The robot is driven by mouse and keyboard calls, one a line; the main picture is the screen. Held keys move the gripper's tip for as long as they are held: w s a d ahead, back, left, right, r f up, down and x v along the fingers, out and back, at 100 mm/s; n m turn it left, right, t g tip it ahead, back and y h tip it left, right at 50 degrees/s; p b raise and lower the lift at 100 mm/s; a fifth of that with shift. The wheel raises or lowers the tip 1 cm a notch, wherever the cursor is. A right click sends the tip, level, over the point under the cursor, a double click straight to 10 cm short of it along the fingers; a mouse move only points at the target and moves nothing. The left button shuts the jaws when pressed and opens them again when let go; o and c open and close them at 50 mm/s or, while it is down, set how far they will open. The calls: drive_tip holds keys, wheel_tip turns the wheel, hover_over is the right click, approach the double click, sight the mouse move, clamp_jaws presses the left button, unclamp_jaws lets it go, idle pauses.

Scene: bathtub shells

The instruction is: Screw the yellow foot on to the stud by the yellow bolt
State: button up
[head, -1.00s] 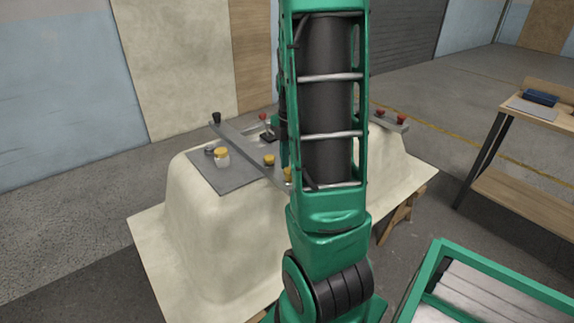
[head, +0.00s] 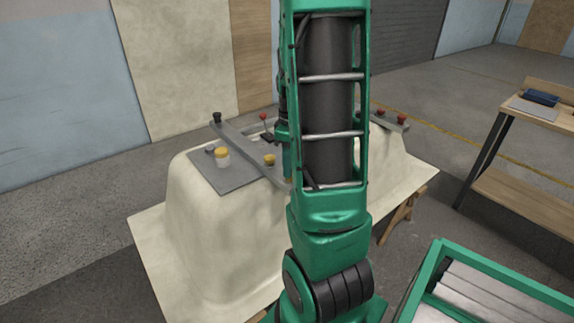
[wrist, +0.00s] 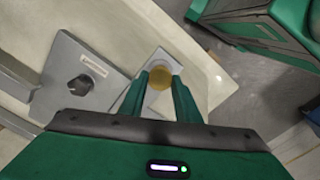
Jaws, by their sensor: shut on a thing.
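In the wrist view, a round yellow foot (wrist: 160,76) sits between the two green fingertips of my gripper (wrist: 159,84), over a grey metal end piece (wrist: 161,57). My gripper is shut on it. In the head view my gripper (head: 287,163) is at the near end of the long grey bar (head: 240,147) and mostly behind my arm. A yellow bolt-like piece (head: 270,160) stands on that bar, just left of the gripper. The stud itself is hidden, and I cannot tell how far the foot is on it.
A pale upturned tub shell (head: 190,225) carries the bar. A black foot (head: 216,117) and red feet (head: 401,119) stand at other bar ends. A workbench (head: 530,110) is at right.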

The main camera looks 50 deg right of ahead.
drive_tip(key=shift+m, duration=0.8)
drive_tip(key=o, duration=1.2)
drive_tip(key=shift+c, duration=0.7)
drive_tip(key=n, duration=1.3)
